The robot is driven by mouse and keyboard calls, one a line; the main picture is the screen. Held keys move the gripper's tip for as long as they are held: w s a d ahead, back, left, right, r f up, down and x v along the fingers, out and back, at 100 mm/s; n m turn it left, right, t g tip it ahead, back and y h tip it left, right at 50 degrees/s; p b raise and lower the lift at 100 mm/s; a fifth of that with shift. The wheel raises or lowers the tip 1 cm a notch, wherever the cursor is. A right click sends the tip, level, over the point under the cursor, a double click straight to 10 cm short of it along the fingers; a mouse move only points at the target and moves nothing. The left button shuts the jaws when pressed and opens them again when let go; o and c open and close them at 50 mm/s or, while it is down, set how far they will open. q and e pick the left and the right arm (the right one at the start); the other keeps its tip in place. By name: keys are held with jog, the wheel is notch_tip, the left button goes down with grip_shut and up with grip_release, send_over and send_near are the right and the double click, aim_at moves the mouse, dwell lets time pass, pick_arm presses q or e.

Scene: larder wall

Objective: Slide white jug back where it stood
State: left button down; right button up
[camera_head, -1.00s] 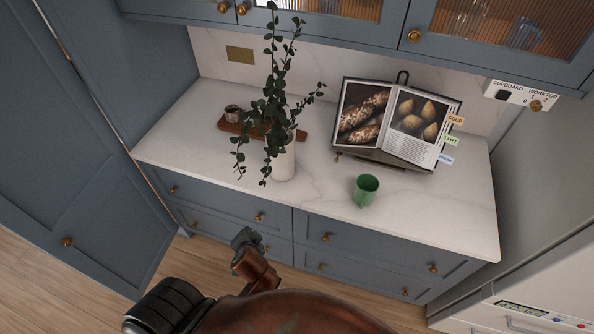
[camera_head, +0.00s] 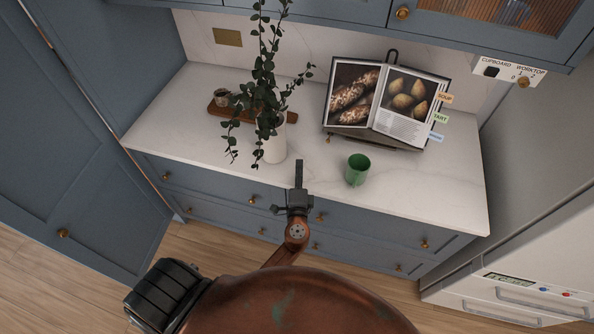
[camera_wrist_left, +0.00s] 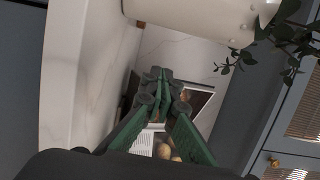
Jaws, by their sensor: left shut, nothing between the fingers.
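The white jug (camera_head: 275,146) stands upright on the pale worktop (camera_head: 185,120), with leafy green stems (camera_head: 266,95) rising from it and hanging over its left side. My left gripper (camera_head: 299,166) is at the worktop's front edge, just right of the jug and apart from it. Its fingers are shut and empty. In the left wrist view the jug (camera_wrist_left: 195,15) fills the top, and the shut fingers (camera_wrist_left: 160,78) point past it towards the book. My right gripper is not in view.
A green mug (camera_head: 357,170) stands to the right of my left gripper. An open cookbook (camera_head: 385,105) on a stand is behind it. A wooden board (camera_head: 225,112) with a small jar (camera_head: 222,97) lies behind the jug to the left. Worktop is bare at the left and right.

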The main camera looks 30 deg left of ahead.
pick_arm(q)
jog(key=x, duration=0.5)
jog(key=shift+w+a+r+p, duration=0.2)
jog(key=shift+w+p, duration=0.1)
jog(key=shift+p, duration=0.1)
jog(key=a, duration=0.1)
jog(key=s+a+p, duration=0.1)
jog(key=a, duration=0.1)
jog(key=shift+s+a+f, duration=0.1)
jog(key=shift+a+f, duration=0.05)
jog(key=shift+a, duration=0.25)
